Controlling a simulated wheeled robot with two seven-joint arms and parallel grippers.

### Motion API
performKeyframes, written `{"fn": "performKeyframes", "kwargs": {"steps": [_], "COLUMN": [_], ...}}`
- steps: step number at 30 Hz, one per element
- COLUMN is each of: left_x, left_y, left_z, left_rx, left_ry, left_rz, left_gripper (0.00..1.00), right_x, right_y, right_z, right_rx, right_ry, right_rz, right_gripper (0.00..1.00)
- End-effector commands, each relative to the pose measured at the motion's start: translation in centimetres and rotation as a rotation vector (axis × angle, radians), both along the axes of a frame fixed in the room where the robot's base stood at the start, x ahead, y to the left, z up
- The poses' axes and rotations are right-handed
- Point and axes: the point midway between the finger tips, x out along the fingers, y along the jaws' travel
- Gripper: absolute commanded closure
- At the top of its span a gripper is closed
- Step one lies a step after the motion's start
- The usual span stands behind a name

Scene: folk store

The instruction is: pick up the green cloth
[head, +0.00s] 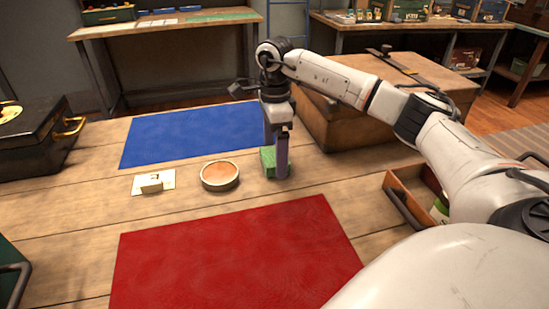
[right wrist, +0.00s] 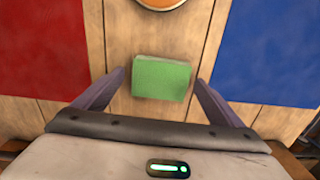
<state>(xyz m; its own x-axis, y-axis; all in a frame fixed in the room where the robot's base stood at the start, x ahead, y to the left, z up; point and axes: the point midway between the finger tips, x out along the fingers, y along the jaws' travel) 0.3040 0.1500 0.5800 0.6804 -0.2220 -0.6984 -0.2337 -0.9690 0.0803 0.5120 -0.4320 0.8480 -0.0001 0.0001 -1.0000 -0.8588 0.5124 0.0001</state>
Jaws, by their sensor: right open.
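The green cloth (head: 267,160) is a small folded block on the wooden table, between the blue mat and the red mat. In the right wrist view the green cloth (right wrist: 161,78) lies between the two fingers of my right gripper (right wrist: 160,82), with a gap on each side. In the head view my right gripper (head: 277,155) points down over the cloth, and a finger hides part of it. My right gripper is open. My left gripper is not in view.
A blue mat (head: 190,133) lies behind and a red mat (head: 235,260) in front. A round dish (head: 220,176) and a white card with a small block (head: 153,182) are left of the cloth. A wooden chest (head: 345,118) stands close on the right.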

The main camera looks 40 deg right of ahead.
Motion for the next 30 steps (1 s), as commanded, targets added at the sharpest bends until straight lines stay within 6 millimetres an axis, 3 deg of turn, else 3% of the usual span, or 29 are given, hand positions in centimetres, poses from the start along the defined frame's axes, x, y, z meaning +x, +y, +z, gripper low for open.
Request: {"fn": "performKeyframes", "kwargs": {"steps": [4,12,21,30], "left_x": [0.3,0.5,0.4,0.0], "left_y": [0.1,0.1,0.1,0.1], "left_z": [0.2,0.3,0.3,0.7], "left_rx": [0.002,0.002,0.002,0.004], "left_ry": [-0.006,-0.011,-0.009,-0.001], "left_rz": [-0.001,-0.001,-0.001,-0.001], "left_gripper": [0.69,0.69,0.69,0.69], "right_x": [0.0,0.0,0.1,0.2], "right_y": [0.0,0.0,0.0,0.1], "right_z": [0.0,0.1,0.7,6.5], "right_rx": [0.0,0.0,0.0,0.001], "right_ry": [0.0,0.0,-0.002,-0.005], "right_rz": [0.0,0.0,0.0,0.0], "right_gripper": [0.11,0.54,0.54,0.54]}}
